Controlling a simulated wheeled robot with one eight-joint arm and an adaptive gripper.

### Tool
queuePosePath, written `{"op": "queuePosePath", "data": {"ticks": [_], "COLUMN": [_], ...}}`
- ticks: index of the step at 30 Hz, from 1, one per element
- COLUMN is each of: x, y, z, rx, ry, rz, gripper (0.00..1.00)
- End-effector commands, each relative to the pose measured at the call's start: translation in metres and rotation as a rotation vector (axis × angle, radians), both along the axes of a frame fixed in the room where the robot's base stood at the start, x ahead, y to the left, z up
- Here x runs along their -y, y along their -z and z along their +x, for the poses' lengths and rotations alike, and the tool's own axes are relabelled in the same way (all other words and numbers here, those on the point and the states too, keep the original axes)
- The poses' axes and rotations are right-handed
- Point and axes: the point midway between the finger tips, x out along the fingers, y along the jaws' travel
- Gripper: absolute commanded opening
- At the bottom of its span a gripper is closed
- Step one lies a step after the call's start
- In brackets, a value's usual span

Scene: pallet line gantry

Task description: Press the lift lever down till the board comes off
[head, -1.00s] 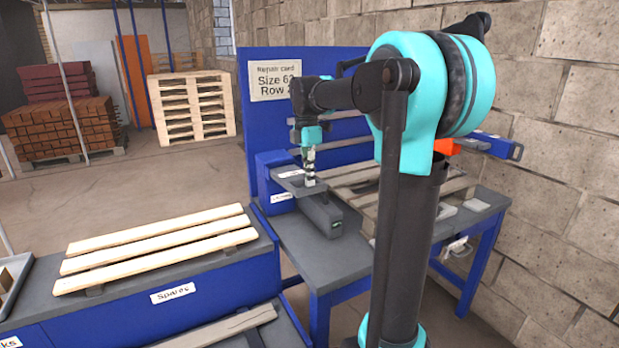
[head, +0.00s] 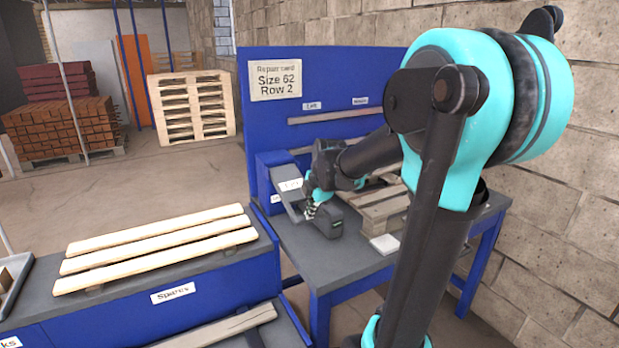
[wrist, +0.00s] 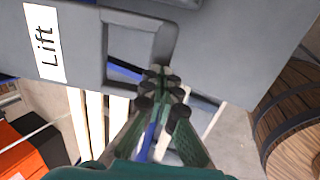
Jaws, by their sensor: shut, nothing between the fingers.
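The grey lift lever (head: 289,198) with its white "Lift" label slopes steeply down from the blue housing at the bench's left end. In the wrist view the labelled grey plate (wrist: 85,35) fills the upper left. My gripper (head: 311,210) is low beside the lever's lower end, fingers together and empty. In the wrist view its fingertips (wrist: 164,82) overlap the plate's frame-like edge; I cannot tell whether they touch it. A worn wooden pallet (head: 384,207) lies on the bench, partly hidden by my arm. I cannot tell whether a board has come off it.
The blue back panel (head: 275,125) carries a repair card (head: 275,81) reading "Size 62 Row 2". Pale boards (head: 160,246) lie on the spares bench at left. A brick wall is at right.

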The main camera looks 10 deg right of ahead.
Motion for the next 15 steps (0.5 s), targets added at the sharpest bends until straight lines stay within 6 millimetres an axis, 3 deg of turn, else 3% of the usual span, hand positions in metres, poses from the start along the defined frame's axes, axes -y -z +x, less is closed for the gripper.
{"op": "queuePosePath", "data": {"ticks": [6, 15], "x": [-0.003, -0.008], "y": [0.034, 0.065], "z": [0.009, 0.025], "rx": [0.142, 0.26], "ry": [0.0, 0.0], "rz": [0.046, 0.084], "gripper": [0.0, 0.0]}}
